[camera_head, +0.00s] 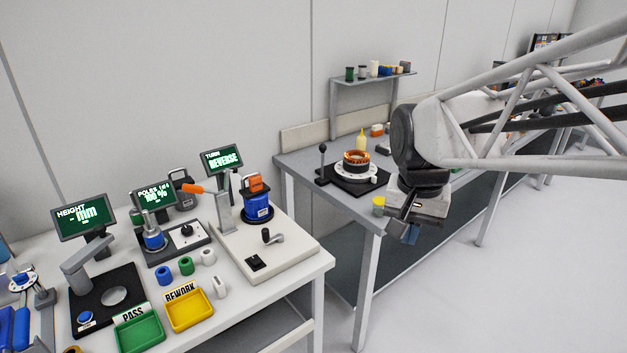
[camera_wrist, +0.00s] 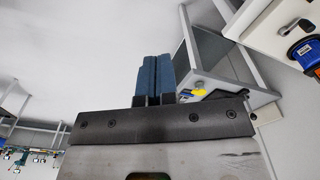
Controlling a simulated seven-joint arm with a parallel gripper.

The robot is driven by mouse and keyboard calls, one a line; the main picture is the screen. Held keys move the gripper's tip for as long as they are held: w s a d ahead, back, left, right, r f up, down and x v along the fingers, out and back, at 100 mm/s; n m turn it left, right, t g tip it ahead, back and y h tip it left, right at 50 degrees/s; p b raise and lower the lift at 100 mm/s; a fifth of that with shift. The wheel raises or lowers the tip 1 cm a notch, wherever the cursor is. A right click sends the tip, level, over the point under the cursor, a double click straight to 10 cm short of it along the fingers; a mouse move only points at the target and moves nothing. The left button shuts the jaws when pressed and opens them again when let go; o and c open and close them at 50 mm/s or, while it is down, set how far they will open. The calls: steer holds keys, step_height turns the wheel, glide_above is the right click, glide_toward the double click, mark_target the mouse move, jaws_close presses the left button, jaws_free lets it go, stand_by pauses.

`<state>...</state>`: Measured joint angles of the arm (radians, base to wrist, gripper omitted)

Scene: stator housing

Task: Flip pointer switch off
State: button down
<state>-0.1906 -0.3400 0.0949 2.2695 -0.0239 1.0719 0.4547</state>
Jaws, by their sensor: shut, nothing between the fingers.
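A small dark knob (camera_head: 186,230) on a white plate, which looks like the pointer switch, sits on the grey box (camera_head: 165,247) beside the blue part on the left workbench. Which way it points is too small to tell. My gripper (camera_head: 410,234) hangs in the air to the right, in front of the second bench, well apart from the knob. Its blue fingers (camera_wrist: 158,75) are together and empty in the wrist view. The knob cannot be made out in the wrist view.
A green PASS tray (camera_head: 140,334) and a yellow REWORK tray (camera_head: 190,310) lie at the front. A copper-wound stator (camera_head: 356,160) stands on the second bench.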

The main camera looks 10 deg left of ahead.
steer(key=w+a+m+g, duration=0.1)
steer(key=w+a+m, duration=0.1)
steer(key=w+a, duration=0.65)
steer(key=m+g+h, duration=0.3)
steer(key=m, duration=0.1)
glide_above(257, 261)
steer(key=w+a, duration=0.4)
step_height(257, 261, down, 12)
steer(key=shift+w+a+f, duration=0.15)
steer(key=shift+a, duration=0.1)
steer(key=shift+f, duration=0.15)
steer(key=x, duration=1.3)
steer(key=shift+d+f, duration=0.15)
steer(key=shift+f, duration=0.25)
